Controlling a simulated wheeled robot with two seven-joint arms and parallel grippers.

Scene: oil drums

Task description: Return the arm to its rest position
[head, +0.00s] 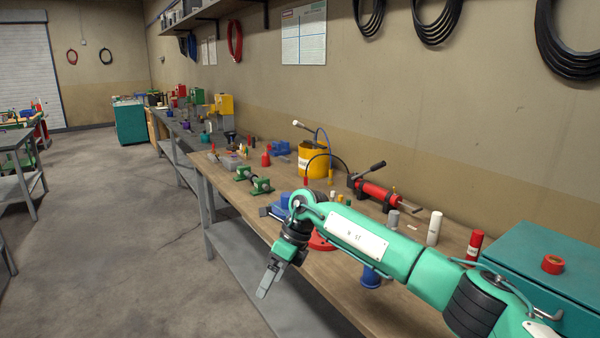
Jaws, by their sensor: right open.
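My right arm, green with black joints, comes in from the lower right and reaches over the workbench (228,184). Its gripper (264,292) hangs past the bench's front edge, pointing down. The gripper is open, and I see nothing between its fingers. My left gripper is not in view. No oil drum can be made out for certain; a yellow container (313,162) with a hose stands on the bench.
A blue spool-shaped part (371,277) sits below the forearm. A teal box (555,265) is at right.

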